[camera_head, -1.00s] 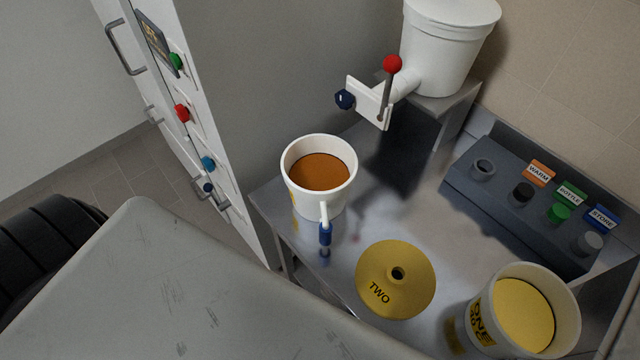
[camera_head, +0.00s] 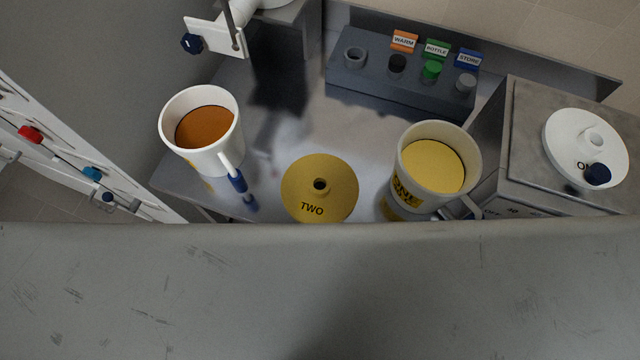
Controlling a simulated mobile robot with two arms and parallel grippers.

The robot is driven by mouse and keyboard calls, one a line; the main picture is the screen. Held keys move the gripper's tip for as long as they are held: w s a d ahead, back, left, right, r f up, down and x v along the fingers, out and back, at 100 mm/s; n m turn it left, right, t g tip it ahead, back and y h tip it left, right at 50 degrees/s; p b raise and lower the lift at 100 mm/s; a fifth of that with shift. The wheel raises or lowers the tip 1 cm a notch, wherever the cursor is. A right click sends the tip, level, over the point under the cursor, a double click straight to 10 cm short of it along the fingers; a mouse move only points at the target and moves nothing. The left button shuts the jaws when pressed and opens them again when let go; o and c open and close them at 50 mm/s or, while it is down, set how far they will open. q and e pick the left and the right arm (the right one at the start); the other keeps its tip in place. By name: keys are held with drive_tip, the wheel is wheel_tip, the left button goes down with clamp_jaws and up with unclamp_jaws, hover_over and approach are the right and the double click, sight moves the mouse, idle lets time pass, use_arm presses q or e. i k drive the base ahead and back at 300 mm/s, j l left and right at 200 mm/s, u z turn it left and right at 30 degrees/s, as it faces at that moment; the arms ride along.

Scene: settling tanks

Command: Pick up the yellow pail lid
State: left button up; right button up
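The yellow pail lid (camera_head: 336,182) is a round disc with a raised knob that has a dark hole in its top, and the word TWO near its front edge. It lies flat on the metal table (camera_head: 300,135), between two pails and apart from both. Neither of my grippers is in view.
A white pail (camera_head: 178,149) with orange-brown contents stands left of the lid. A pail (camera_head: 408,186) with yellow contents stands right. A dark rack (camera_head: 375,83) with labelled stoppers is behind. A white lid (camera_head: 562,160) sits on a grey box (camera_head: 529,133). A grey surface fills the foreground.

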sight(316, 188)
drive_tip(key=k+j+u, duration=0.1)
drive_tip(key=k+u, duration=0.4)
drive_tip(key=k+j+u, duration=0.25)
drive_tip(key=u, duration=0.25)
